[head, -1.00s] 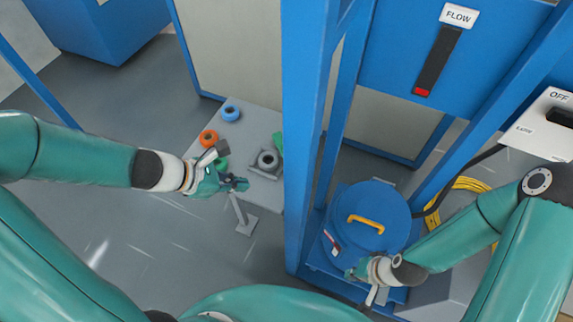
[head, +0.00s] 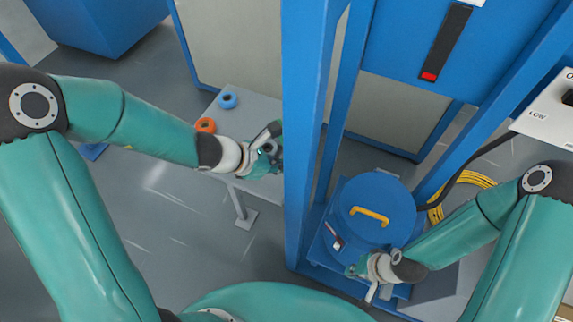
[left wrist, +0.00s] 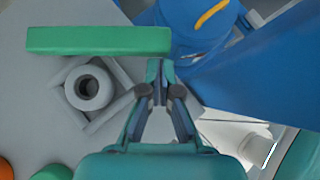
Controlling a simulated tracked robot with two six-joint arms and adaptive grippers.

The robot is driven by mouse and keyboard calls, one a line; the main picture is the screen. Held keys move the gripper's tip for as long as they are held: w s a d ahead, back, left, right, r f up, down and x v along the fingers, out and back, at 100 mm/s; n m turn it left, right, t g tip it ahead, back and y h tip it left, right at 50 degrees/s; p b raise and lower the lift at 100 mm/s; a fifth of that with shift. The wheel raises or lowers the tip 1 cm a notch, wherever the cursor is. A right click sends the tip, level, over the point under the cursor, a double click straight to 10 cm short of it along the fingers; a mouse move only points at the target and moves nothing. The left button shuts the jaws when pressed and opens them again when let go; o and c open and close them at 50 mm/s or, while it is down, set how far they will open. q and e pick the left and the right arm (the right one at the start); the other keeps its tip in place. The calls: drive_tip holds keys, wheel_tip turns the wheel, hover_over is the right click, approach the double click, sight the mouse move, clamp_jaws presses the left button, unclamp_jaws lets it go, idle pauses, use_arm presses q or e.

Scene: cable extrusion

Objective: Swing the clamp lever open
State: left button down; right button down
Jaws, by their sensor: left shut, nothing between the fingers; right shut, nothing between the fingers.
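A long green bar, which looks like the clamp lever (left wrist: 100,40), lies across the top of the left wrist view. Just below it is a grey clamp block (left wrist: 60,95) around a round grey piece with a dark hole (left wrist: 90,87). My left gripper (left wrist: 155,68) is shut and empty, its tips at the bar's lower edge near its right end; I cannot tell if they touch. In the head view the left gripper (head: 273,150) is over the grey table and hides most of the clamp. My right gripper (head: 354,270) is shut and empty beside the blue drum.
A blue ring (head: 228,100) and an orange ring (head: 205,125) sit on the grey table (head: 250,97). A blue upright post (head: 305,130) stands right of the left gripper. The blue drum (head: 375,190) has a yellow handle (head: 370,214).

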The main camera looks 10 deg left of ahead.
use_arm(q)
drive_tip(key=shift+d, duration=0.1)
drive_tip(key=shift+w+d+f+b, duration=0.15)
drive_tip(key=shift+w+d+b, duration=0.15)
drive_tip(key=shift+d+b, duration=0.25)
drive_tip(key=shift+w+d, duration=0.1)
drive_tip(key=shift+d, duration=0.15)
